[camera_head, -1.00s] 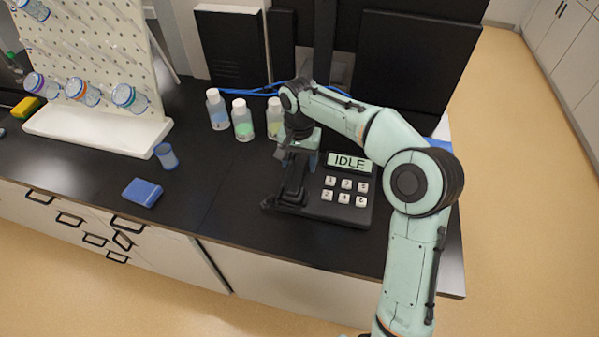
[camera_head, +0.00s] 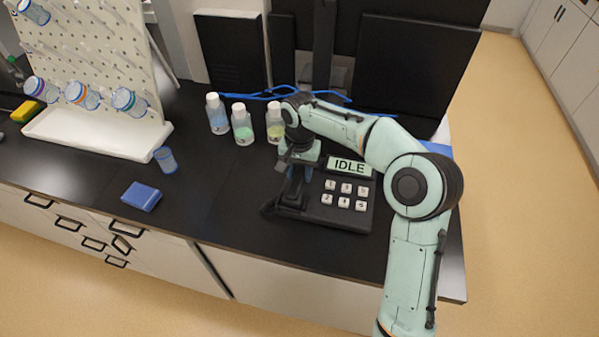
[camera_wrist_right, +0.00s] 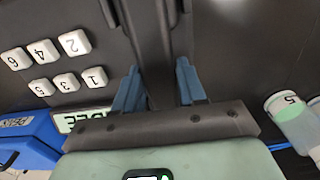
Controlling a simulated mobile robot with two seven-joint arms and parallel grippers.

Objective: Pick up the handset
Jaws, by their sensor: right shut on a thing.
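The black handset (camera_head: 291,200) lies along the left side of the black desk phone (camera_head: 338,212), whose screen reads IDLE. My right gripper (camera_head: 296,180) reaches down over it from above. In the right wrist view the handset is a dark bar (camera_wrist_right: 150,45) between the two blue fingers of my right gripper (camera_wrist_right: 158,85), which is shut on it. The handset still looks to be at the phone; I cannot tell whether it touches the cradle. My wrist hides its far end in the head view. My left gripper is not in view.
Several capped bottles (camera_head: 242,124) stand behind the phone to the left. A blue cable runs behind the bottles.

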